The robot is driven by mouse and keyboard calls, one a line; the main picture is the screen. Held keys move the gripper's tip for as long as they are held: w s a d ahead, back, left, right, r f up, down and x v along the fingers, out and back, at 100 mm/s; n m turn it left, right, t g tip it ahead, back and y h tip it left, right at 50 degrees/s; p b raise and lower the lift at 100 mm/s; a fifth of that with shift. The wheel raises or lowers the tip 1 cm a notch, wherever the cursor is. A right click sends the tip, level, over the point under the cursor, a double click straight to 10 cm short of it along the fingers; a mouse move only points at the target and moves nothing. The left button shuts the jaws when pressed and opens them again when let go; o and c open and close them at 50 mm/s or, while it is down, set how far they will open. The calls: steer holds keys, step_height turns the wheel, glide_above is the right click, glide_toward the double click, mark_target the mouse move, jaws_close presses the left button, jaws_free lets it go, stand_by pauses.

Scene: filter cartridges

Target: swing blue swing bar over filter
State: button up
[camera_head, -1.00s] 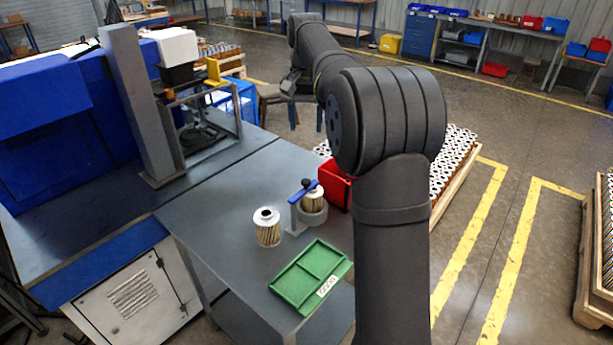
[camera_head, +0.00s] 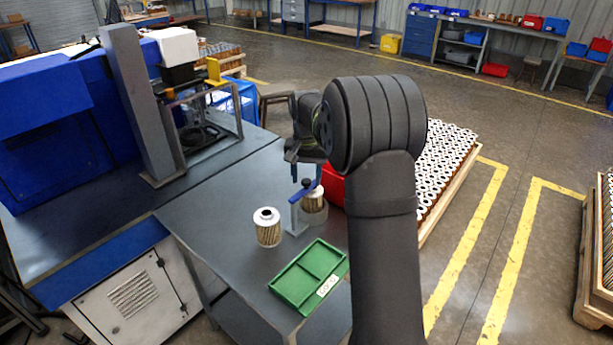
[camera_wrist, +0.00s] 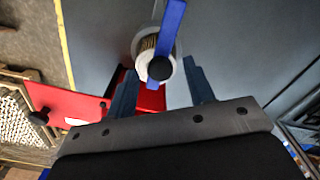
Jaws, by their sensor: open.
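The blue swing bar (camera_head: 298,195) sits on a grey post beside a round holder (camera_head: 318,216) with a pleated filter (camera_head: 314,201) in it. In the wrist view the blue bar (camera_wrist: 171,25) runs down across the right part of the filter (camera_wrist: 147,45), and its black knob (camera_wrist: 159,68) shows near the holder's rim. My gripper (camera_head: 306,179) is open just above the bar's knob end. In the wrist view the fingers of my gripper (camera_wrist: 161,76) stand either side of the knob, apart from it. How high they are above it is unclear.
A second filter (camera_head: 267,228) stands on the grey table (camera_head: 215,215), left of the holder. A green divided tray (camera_head: 291,295) lies at the front. A red bin (camera_head: 334,188) is close behind the holder, also in the wrist view (camera_wrist: 85,108). A machine stands left.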

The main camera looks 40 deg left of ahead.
steer(key=shift+f, duration=0.15)
jaws_close()
steer(key=shift+d, duration=0.1)
steer(key=s+d+m, duration=0.4)
steer(key=d+m, duration=0.1)
steer(key=m, duration=1)
stand_by(0.5)
steer(key=shift+d, duration=0.15)
